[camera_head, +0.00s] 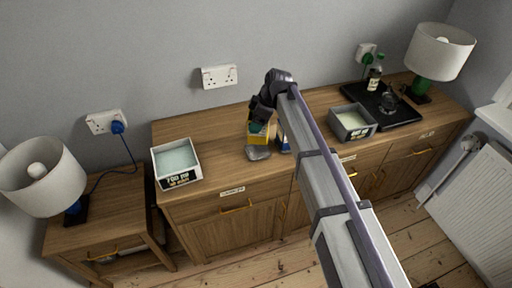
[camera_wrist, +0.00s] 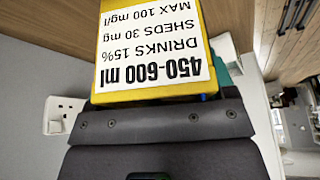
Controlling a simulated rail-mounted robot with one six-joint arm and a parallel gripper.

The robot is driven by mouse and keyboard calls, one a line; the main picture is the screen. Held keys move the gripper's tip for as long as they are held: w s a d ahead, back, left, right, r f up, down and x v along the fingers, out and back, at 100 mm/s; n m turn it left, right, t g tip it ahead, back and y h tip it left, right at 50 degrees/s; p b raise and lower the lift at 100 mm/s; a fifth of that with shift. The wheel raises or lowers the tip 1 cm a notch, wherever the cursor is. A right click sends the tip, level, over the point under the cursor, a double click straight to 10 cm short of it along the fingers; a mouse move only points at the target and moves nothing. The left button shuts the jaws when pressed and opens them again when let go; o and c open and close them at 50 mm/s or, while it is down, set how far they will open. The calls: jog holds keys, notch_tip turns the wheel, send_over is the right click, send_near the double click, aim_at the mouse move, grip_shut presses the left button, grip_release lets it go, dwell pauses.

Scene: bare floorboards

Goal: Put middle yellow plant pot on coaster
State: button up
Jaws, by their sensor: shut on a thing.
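A yellow plant pot (camera_head: 260,139) is at the middle of the wooden sideboard, partly hidden by my gripper. In the wrist view the yellow pot (camera_wrist: 103,60) fills the top middle, with a white label reading "450-600 ml", upside down in the picture. My gripper (camera_head: 262,117) is shut on this pot; the dark gripper (camera_wrist: 155,108) also spans the lower wrist view. A small grey rounded thing (camera_head: 258,153) lies just in front of the pot; I cannot tell whether it is the coaster. Whether the pot touches the sideboard is unclear.
A blue thing (camera_head: 284,143) stands close right of the pot, partly behind my arm. A labelled white box (camera_head: 177,180) is at left on the sideboard (camera_head: 222,143), a grey box (camera_head: 352,136) at right.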

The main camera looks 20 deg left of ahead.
notch_tip(320, 180, down, 7)
jog(key=b, duration=0.4)
jog(key=shift+a+b, duration=0.1)
jog(key=shift+b, duration=0.3)
jog(key=shift+s+r, duration=0.1)
jog(key=shift+r, duration=0.2)
jog(key=shift+f, duration=0.2)
jog(key=o, duration=1.1)
jog(key=shift+o, duration=0.2)
jog(key=p+v, duration=1.1)
jog(key=v, duration=0.1)
jog(key=shift+r, duration=0.25)
